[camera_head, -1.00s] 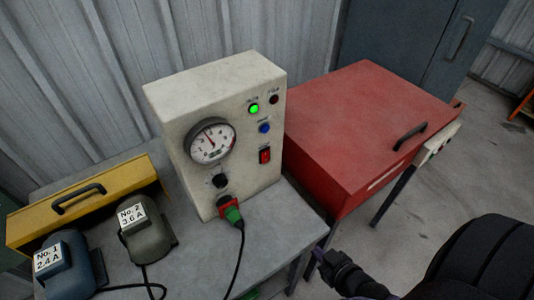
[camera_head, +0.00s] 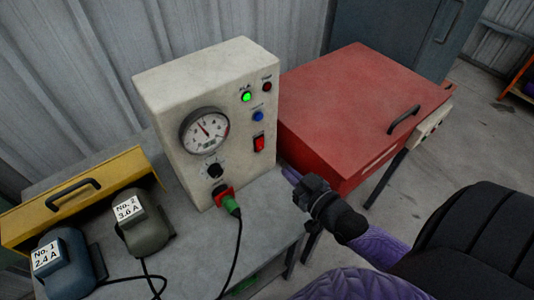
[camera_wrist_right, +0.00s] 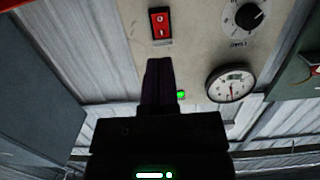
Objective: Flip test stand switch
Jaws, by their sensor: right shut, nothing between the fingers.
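The test stand (camera_head: 165,95) is a cream box on a grey bench, with a gauge, a black knob, small lamps and a red rocker switch (camera_head: 259,143) on its front. The switch also shows in the wrist view (camera_wrist_right: 160,23); I cannot tell which side is pressed. My right gripper (camera_head: 288,172) is to the right of and below the switch in the head view, apart from it. In the wrist view its closed dark fingers (camera_wrist_right: 160,62) point toward the switch, with a gap before it. They hold nothing. My left gripper is not in view.
A green lamp (camera_head: 246,97) on the panel is lit. A green and red plug (camera_head: 228,201) with a black cable sits below the knob. Motors No. 1 (camera_head: 62,262) and No. 2 (camera_head: 142,225) and a yellow box (camera_head: 100,180) stand left. A red cabinet (camera_head: 350,100) stands right.

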